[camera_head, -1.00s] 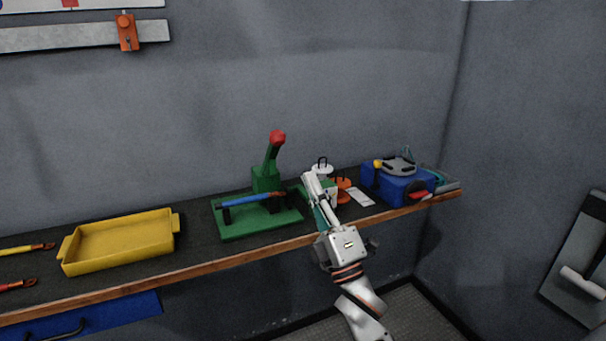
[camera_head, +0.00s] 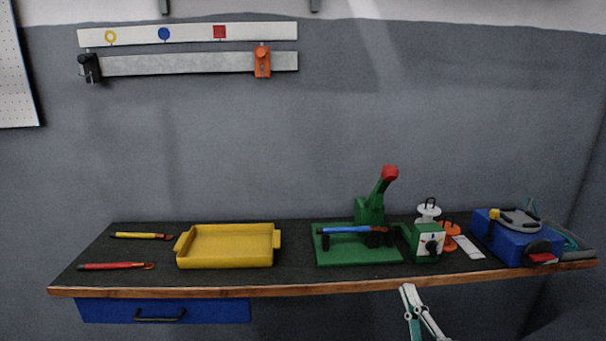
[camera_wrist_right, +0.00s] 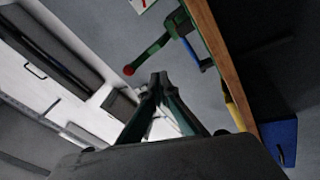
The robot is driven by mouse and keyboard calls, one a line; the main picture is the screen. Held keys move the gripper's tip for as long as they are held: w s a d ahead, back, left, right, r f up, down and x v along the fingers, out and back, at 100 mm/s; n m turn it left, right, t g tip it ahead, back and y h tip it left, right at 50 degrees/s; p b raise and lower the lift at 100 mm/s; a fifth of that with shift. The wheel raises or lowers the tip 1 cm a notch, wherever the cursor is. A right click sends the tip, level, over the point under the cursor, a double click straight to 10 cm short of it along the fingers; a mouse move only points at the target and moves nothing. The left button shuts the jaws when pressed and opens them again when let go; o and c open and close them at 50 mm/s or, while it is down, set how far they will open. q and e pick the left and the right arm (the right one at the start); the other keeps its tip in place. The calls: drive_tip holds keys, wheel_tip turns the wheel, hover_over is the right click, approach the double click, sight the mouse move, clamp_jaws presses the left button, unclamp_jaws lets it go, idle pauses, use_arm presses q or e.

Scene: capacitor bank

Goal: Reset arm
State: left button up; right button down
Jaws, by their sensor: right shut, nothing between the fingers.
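My right gripper (camera_head: 408,290) is at the bottom of the head view, in front of the bench's wooden front edge and below the bench top. In the right wrist view its fingers (camera_wrist_right: 159,77) meet at the tips, shut with nothing between them. The rest of the right arm is out of the head view. My left gripper is not in view. On the bench (camera_head: 300,285), a green press (camera_head: 370,212) with a red-knobbed lever stands on a green base. A blue-handled piece (camera_head: 345,230) lies across supports on that base.
A yellow tray (camera_head: 230,263) sits left of the press, beside yellow (camera_head: 138,236) and red (camera_head: 112,267) tools. A green box with a dial (camera_head: 427,235) and a blue machine (camera_head: 515,243) stand to the right. A blue drawer (camera_head: 200,312) hangs below the bench.

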drive_tip(key=s+a+f+m+g, duration=0.1)
drive_tip(key=s+f+m+g, duration=0.2)
drive_tip(key=s+f, duration=0.4)
drive_tip(key=s+a+f+m+g, duration=0.1)
drive_tip(key=s+f+m+g, duration=0.2)
drive_tip(key=s+f, duration=0.5)
drive_tip(key=s+a+f+m+g, duration=0.1)
drive_tip(key=s+f+m+g, duration=0.3)
drive_tip(key=f, duration=1.3)
drive_tip(key=s+g, duration=0.1)
drive_tip(key=s, duration=0.2)
drive_tip(key=shift+s+a+f+y, duration=0.25)
drive_tip(key=shift+a+f+y, duration=0.05)
drive_tip(key=shift+a+f, duration=0.05)
